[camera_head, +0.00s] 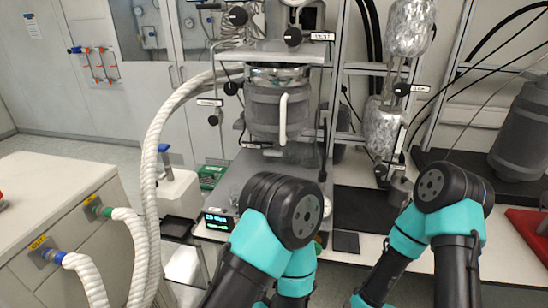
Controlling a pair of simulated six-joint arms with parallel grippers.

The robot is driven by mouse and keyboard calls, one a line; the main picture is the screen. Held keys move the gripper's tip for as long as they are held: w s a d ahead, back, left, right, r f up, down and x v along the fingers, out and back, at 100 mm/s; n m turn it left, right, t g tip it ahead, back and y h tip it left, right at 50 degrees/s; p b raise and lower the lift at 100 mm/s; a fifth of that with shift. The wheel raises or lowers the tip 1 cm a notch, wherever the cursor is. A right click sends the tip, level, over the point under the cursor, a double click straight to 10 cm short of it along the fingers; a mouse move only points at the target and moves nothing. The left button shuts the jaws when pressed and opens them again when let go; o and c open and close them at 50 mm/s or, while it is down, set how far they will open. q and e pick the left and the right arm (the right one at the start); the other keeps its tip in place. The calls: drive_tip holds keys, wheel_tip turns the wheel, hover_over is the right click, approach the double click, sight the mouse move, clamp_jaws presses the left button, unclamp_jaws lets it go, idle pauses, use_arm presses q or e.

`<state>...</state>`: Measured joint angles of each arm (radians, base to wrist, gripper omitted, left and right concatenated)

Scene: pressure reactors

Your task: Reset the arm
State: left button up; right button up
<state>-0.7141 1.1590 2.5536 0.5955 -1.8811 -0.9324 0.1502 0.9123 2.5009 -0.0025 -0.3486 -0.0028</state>
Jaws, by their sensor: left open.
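My left arm (262,238), teal and black, rises from the bottom middle, bent at a large black joint in front of the bench. My left gripper is open, but its fingertips cannot be made out behind and below the arm links. I see nothing held. My right arm (452,222) rises from the bottom right and is bent at a black joint. Its gripper is not in view. Both arms stand in front of the reactor bench.
A jacketed reactor vessel (262,108) with a white handle hangs behind my left arm. A lit display (217,221) stands beside that arm. Thick white hoses (150,150) run down on the left. Foil-wrapped glassware (384,128) and a grey vessel (523,130) stand right.

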use_arm(q)
drive_tip(key=w+a+f+n+g+y, duration=0.1)
drive_tip(key=w+a+f+n+g, duration=0.1)
drive_tip(key=a+f+n+g, duration=0.75)
drive_tip(key=s+a+f+n+g, duration=0.2)
drive_tip(key=s+a+f+g, duration=0.1)
drive_tip(key=a, duration=0.3)
drive_tip(key=s+a+f+n+g+h, duration=0.1)
drive_tip(key=s+a+f+n+g, duration=0.1)
drive_tip(key=s+a+f, duration=0.3)
drive_tip(key=shift+s+a+f+n+g+h, duration=0.15)
drive_tip(key=shift+a+f+n+g+h, duration=0.2)
drive_tip(key=shift+a+g, duration=0.15)
drive_tip(key=shift+d, duration=0.1)
idle(0.9)
